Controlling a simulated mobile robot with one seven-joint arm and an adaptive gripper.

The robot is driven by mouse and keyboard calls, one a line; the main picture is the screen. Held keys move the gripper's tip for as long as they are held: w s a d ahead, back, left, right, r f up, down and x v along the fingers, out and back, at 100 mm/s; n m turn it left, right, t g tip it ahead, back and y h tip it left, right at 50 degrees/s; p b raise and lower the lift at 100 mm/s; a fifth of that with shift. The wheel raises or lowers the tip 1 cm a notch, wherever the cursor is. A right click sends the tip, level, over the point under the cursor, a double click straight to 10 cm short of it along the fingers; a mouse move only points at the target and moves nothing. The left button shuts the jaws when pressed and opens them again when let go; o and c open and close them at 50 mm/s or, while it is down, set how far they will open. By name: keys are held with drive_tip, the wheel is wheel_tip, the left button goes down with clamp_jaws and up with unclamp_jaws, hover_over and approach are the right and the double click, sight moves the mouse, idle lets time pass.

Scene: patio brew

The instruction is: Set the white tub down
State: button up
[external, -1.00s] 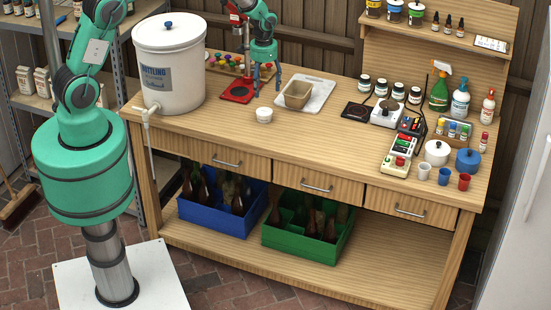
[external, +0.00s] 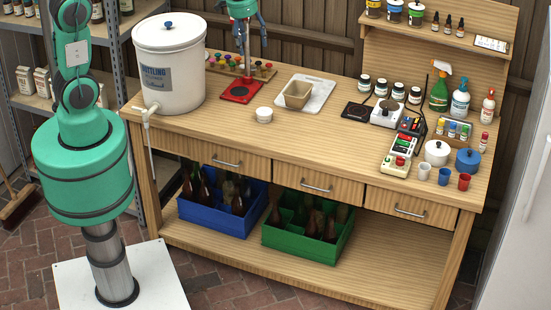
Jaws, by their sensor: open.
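The white tub (external: 264,116) is small and round. It stands upright on the wooden bench top, in front of the red plate and left of the tan box. My gripper (external: 250,50) is open and empty. It is above the back of the bench, behind and above the tub and well apart from it. A red-based stand (external: 240,92) is just below my gripper.
A large white bucket (external: 170,70) stands at the left. A tan box (external: 297,95) sits on a white tray (external: 318,97). A rack with several coloured caps (external: 228,66) is behind the red plate. The bench front (external: 300,140) is clear.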

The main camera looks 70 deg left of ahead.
drive_tip(key=s+d+r+t, duration=0.1)
drive_tip(key=s+d+r, duration=0.3)
drive_tip(key=s+r, duration=0.55)
drive_tip(key=s+d+r+t, duration=0.2)
drive_tip(key=s+d+r, duration=0.4)
drive_tip(key=s, duration=0.7)
drive_tip(key=s+r+m, duration=0.1)
drive_tip(key=s, duration=0.8)
drive_tip(key=shift+s+d+r+t, duration=0.2)
drive_tip(key=shift+s+r+t, duration=0.05)
drive_tip(key=shift+s+t, duration=0.1)
wheel_tip(320, 180, down, 12)
drive_tip(key=b, duration=1.2)
drive_tip(key=shift+f, duration=0.2)
